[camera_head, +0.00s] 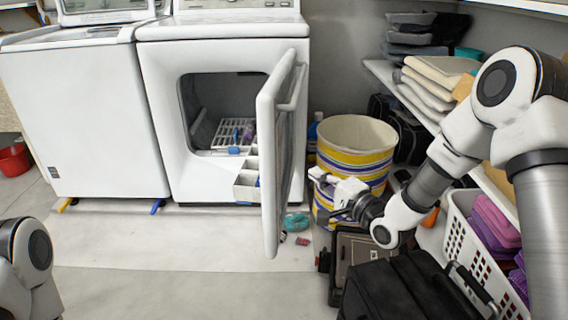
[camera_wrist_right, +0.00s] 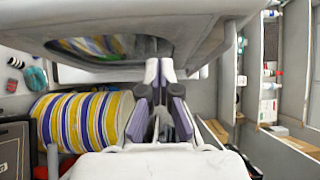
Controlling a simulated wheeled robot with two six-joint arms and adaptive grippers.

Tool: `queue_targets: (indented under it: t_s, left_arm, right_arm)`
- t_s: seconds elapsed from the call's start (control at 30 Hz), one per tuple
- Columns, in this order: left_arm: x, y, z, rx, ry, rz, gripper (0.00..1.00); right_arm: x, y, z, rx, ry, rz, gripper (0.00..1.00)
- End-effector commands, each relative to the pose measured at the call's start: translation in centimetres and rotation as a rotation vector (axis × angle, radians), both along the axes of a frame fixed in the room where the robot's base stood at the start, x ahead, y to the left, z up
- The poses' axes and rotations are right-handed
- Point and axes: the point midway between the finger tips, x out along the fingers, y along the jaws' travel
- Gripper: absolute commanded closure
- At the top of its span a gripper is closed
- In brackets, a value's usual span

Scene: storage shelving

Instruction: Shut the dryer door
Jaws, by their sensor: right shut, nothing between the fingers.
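The white dryer (camera_head: 220,55) stands at the back, and its dark drum opening is visible. Its door (camera_head: 268,165) is swung wide open toward me, seen nearly edge-on, with a handle bar on its right side. My right gripper (camera_head: 316,175) is shut and empty, to the right of the door. In the right wrist view the door (camera_wrist_right: 215,30) fills the top, and the shut fingertips (camera_wrist_right: 160,68) are close to it; I cannot tell if they touch. My left gripper is out of view; only part of my left arm shows at the lower left.
A white rack (camera_head: 228,137) sits in the dryer opening. A striped bin (camera_head: 352,150) stands behind my right gripper. A black bag (camera_head: 395,290) and a white basket (camera_head: 470,235) are at the lower right.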

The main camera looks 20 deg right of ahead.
Motion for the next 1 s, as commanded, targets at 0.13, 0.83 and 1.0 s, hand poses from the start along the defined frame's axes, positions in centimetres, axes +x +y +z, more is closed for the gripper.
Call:
queue_targets:
  t_s: [0.13, 0.83, 1.0]
  left_arm:
    - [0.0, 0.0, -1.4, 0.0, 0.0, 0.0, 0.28]
    - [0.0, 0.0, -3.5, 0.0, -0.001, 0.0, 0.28]
    - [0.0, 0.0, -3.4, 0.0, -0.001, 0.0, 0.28]
  right_arm:
    - [3.2, 1.3, -0.4, -0.006, -0.002, 0.002, 1.0]
    - [7.7, 5.9, 0.0, 0.001, 0.001, -0.001, 1.0]
    - [7.8, 6.1, 0.0, 0.0, 0.001, 0.001, 1.0]
